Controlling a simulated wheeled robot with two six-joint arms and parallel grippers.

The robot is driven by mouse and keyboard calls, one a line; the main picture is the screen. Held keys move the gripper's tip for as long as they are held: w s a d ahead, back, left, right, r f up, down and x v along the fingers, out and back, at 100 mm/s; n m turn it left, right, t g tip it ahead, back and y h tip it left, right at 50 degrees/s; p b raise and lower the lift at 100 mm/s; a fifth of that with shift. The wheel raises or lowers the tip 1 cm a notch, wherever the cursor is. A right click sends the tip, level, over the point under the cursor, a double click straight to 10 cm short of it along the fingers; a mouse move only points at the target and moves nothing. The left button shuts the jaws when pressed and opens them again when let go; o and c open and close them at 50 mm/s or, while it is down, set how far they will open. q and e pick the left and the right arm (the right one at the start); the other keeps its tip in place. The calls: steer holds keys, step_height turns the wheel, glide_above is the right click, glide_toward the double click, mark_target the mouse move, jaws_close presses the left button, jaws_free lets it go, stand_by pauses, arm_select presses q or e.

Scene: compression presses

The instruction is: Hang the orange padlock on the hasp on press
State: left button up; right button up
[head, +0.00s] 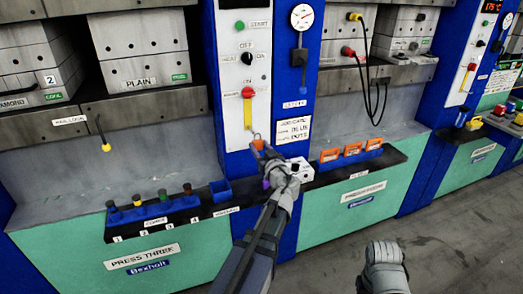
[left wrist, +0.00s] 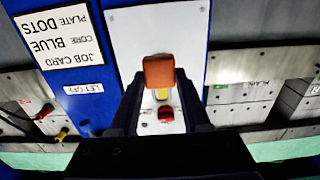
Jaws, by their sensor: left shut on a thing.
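The orange padlock (head: 258,145) is between the fingertips of my left gripper (head: 262,149), in front of the blue column of the press. It also shows in the left wrist view (left wrist: 159,71), held by the left gripper (left wrist: 158,80). Its shackle points up in the head view. The red and yellow switch with the hasp (head: 248,94) is on the white panel just above the padlock, with a visible gap in the head view. In the left wrist view, the red knob (left wrist: 166,113) shows between the fingers, partly hidden. My right gripper (head: 385,268) is at the bottom right; its fingers cannot be made out.
A job card (head: 293,130) is right of the padlock. The floor at right is clear.

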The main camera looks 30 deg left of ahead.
arm_select(q)
steer(key=shift+f+b+x, duration=0.2)
steer(key=shift+x, duration=0.75)
steer(key=shift+f+b+x, duration=0.2)
steer(key=shift+f+x, duration=0.05)
steer(key=shift+x, duration=0.7)
steer(key=shift+f+b+x, duration=0.2)
steer(key=shift+x, duration=0.75)
steer(key=o, duration=1.2)
steer(key=shift+v, duration=3.85)
